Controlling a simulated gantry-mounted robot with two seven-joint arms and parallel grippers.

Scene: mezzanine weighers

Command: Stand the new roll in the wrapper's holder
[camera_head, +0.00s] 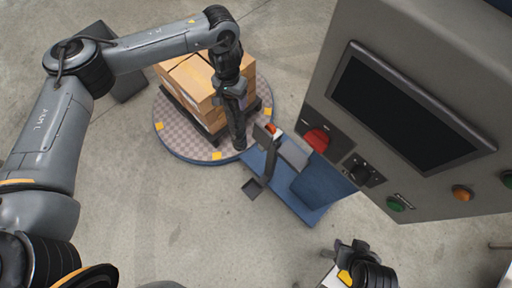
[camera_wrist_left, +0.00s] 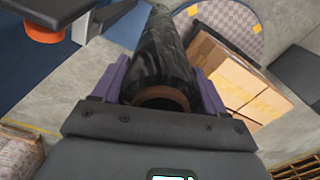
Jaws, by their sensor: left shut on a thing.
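My left gripper (camera_head: 231,88) is shut on a black roll of film (camera_head: 237,125), which hangs roughly upright beside the loaded turntable. In the left wrist view the roll (camera_wrist_left: 165,55) sits between the purple fingers, its brown core end facing the camera. The wrapper's holder has a dark upper arm (camera_head: 263,136) with an orange part and a small dark lower plate (camera_head: 252,188). The roll is to the left of the holder and apart from it. The orange part (camera_wrist_left: 42,31) also shows in the left wrist view. My right gripper (camera_head: 352,250) is low in the head view; its fingers are unclear.
Cardboard boxes (camera_head: 190,80) stand on a pallet on the round turntable (camera_head: 172,134), close behind the roll. The wrapper's blue base (camera_head: 308,212) lies right of the holder. A large control panel (camera_head: 345,30) with a screen and buttons fills the right. Floor at lower left is clear.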

